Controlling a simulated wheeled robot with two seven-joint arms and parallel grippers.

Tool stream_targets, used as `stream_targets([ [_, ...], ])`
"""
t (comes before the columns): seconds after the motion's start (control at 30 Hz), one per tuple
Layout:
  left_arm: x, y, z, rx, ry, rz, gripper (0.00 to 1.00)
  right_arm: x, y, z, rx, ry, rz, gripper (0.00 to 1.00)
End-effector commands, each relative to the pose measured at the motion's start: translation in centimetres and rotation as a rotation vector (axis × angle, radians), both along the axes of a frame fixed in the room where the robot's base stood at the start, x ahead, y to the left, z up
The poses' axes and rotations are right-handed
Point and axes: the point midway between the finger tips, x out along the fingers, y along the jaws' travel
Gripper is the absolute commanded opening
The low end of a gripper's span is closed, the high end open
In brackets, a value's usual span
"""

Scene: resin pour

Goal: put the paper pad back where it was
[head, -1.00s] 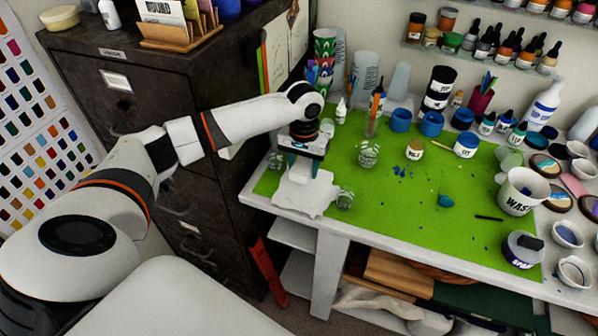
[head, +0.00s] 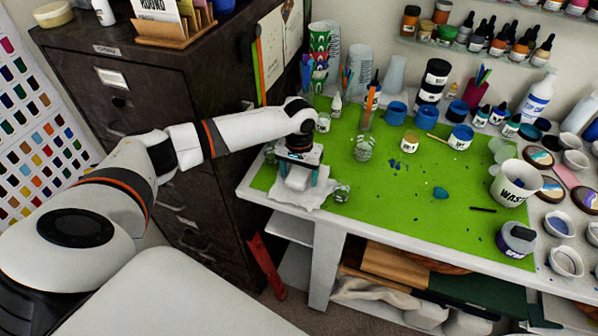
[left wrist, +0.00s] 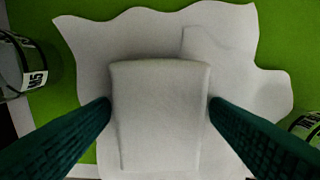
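The paper pad (left wrist: 160,115) is a thick, white, soft-edged block between the fingers of my left gripper (left wrist: 160,106) in the left wrist view. Both dark green fingertips appear to touch its sides, one on each side. Under the pad lies a white sheet with a wavy edge (left wrist: 88,45), on the green mat. In the head view my left gripper (head: 299,172) points down over this sheet (head: 312,194) at the mat's left end, and the pad (head: 297,181) shows low between its fingers. I cannot tell whether the pad rests on the sheet. My right gripper is not in view.
A small glass jar (head: 341,193) stands right beside the sheet, and another glass (head: 363,148) stands farther back. A dark filing cabinet (head: 130,90) rises left of the table. The green mat (head: 390,210) has clear room in its middle, with blue spots.

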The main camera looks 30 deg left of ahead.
Motion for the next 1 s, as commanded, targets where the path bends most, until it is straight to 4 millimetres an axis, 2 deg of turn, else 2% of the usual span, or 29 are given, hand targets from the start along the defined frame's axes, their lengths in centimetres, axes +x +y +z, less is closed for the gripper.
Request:
stream_targets([
  [0.23, 0.0, 0.0, 0.1, 0.000, -0.001, 0.000, 0.71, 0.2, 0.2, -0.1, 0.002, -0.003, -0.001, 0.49],
  [0.37, 0.1, 0.0, 1.2, 0.000, -0.003, 0.000, 0.71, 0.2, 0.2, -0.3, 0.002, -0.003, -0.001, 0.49],
  [0.8, 0.1, 0.0, 10.0, -0.001, -0.004, -0.001, 0.71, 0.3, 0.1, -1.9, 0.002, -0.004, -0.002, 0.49],
  [1.0, 0.1, 0.0, 12.0, -0.002, -0.001, 0.000, 0.71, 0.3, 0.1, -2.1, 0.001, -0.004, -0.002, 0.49],
])
